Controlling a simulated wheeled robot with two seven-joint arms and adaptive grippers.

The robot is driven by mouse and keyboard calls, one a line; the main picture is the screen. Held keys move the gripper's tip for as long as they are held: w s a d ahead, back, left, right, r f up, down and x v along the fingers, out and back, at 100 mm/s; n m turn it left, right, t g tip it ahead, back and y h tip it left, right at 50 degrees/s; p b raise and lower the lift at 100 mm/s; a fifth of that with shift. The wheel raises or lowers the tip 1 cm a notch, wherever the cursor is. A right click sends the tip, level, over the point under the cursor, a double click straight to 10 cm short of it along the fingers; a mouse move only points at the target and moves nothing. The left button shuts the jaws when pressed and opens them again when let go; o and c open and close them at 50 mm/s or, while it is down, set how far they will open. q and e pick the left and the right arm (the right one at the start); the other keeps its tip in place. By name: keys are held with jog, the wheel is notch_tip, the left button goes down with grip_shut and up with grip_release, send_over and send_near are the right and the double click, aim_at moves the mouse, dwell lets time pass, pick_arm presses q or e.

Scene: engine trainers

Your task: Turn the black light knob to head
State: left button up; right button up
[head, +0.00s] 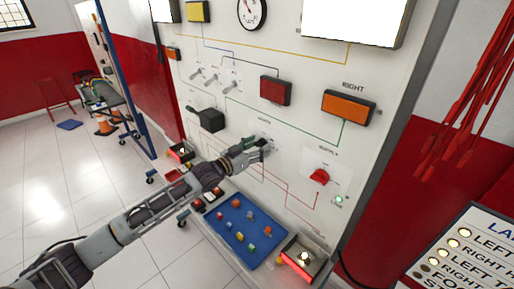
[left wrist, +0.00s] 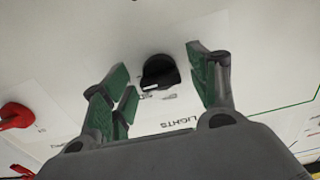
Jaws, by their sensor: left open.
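The black light knob (left wrist: 159,72) sits on the white panel in the left wrist view, by the upside-down LIGHTS label (left wrist: 170,123). A small pale mark shows on its lower edge; I cannot read which position it points to. My left gripper (left wrist: 157,64) is open, with its green-padded fingers on either side of the knob. A gap shows between the knob and each finger. In the head view my left gripper (head: 252,149) is at the panel and largely hides the knob. My right gripper is not in view.
A red knob (head: 319,177) is on the panel to the right, and a black lever box (head: 210,119) is to the left. A blue mat (head: 238,226) with small coloured parts lies below. Red cables (head: 470,90) hang at the far right.

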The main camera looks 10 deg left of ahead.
pick_arm(q)
jog(key=shift+s+a, duration=0.15)
jog(key=v, duration=1.1)
jog(key=shift+s+a, duration=0.2)
dwell(0.7)
dwell(0.8)
